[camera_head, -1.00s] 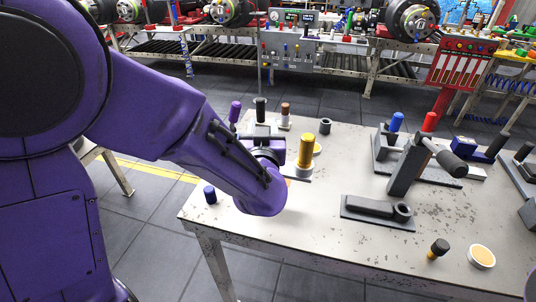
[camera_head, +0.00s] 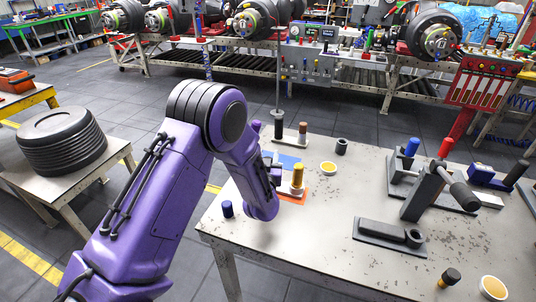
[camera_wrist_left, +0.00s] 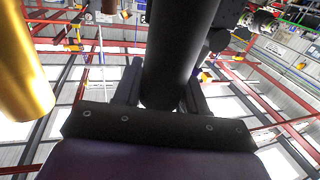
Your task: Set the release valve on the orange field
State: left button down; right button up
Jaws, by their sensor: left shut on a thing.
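In the head view, the orange field (camera_head: 292,198) shows on the table with a gold cylinder (camera_head: 298,176) at it; a blue field (camera_head: 289,163) lies behind. My left gripper (camera_head: 273,172) is just left of the gold cylinder, largely hidden by my arm. In the left wrist view its fingers (camera_wrist_left: 160,95) are shut on a dark cylinder (camera_wrist_left: 178,50), and the gold cylinder (camera_wrist_left: 22,70) stands to the left. I cannot tell from the label-free parts which is the release valve. The held part's far end is out of frame. My right gripper is not in view.
A black post (camera_head: 279,125), a brown-topped post (camera_head: 303,132), a yellow dish (camera_head: 328,168) and a dark cup (camera_head: 342,146) stand behind. A blue-topped peg (camera_head: 227,209) stands near the left edge. A grey lever fixture (camera_head: 425,190) stands right. The middle front is bare.

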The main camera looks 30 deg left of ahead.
pick_arm(q)
jog(key=c, duration=1.1)
grip_release()
jog(key=shift+f, duration=0.15)
jog(key=o, duration=0.5)
jog(key=shift+c, duration=0.2)
jog(key=shift+s+d, duration=0.1)
jog(key=shift+s, duration=0.05)
jog(key=b+v, duration=0.3)
jog(key=v, duration=0.8)
jog(key=shift+s+d, duration=0.2)
jog(key=shift+s, duration=0.15)
